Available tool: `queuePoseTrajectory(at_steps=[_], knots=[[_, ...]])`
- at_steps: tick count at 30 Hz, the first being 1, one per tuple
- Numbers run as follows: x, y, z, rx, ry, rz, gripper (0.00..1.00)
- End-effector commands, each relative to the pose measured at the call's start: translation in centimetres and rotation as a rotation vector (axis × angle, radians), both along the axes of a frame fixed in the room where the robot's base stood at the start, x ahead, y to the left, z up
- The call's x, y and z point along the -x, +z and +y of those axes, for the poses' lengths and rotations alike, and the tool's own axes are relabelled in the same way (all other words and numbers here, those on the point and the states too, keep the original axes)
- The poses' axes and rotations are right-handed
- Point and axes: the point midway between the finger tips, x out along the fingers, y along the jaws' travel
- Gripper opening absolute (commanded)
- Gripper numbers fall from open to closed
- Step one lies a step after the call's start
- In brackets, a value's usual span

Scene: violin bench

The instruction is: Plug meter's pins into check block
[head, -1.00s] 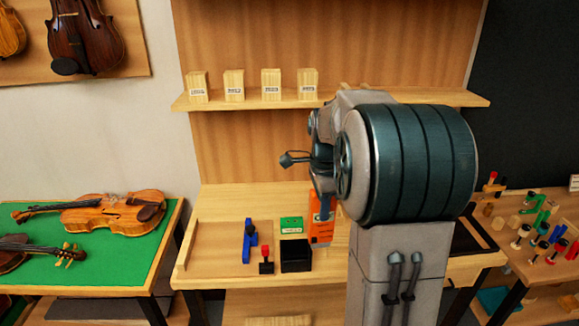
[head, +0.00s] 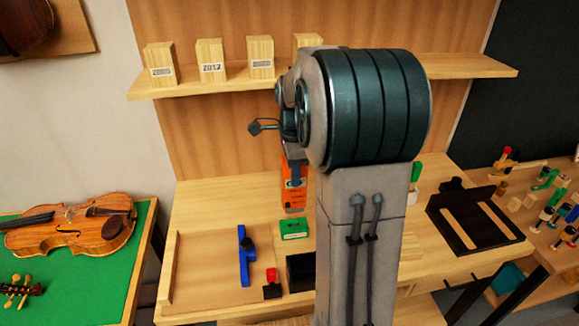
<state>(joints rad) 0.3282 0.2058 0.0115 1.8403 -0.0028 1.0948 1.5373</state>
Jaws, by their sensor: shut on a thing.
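The meter (head: 291,195) is an orange, upright box with dark markings, in the middle of the head view. My gripper (head: 296,176) is shut on its upper part, and my arm hides much of the grip. A small green block (head: 294,231) with a pale label, which looks like the check block, sits on the bench. In the picture the meter's lower end is just above the green block's back edge. I cannot tell whether they touch, and the pins are not visible.
A blue tool (head: 244,258), a red-topped black piece (head: 271,284) and a black box (head: 301,271) stand at the bench front. A dark slotted frame (head: 478,230) lies at the right. A shelf (head: 190,82) with wooden blocks is behind.

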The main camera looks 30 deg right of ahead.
Motion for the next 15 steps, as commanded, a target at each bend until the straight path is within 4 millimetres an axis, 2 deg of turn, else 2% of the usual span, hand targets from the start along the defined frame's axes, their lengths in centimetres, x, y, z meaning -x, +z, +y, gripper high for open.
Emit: queuePoseTrajectory(at_steps=[10,15], knots=[[-0.1,0.1,0.2,0.0,0.0,0.0,0.0],[-0.1,-0.9,0.2,0.0,0.001,0.001,0.0]])
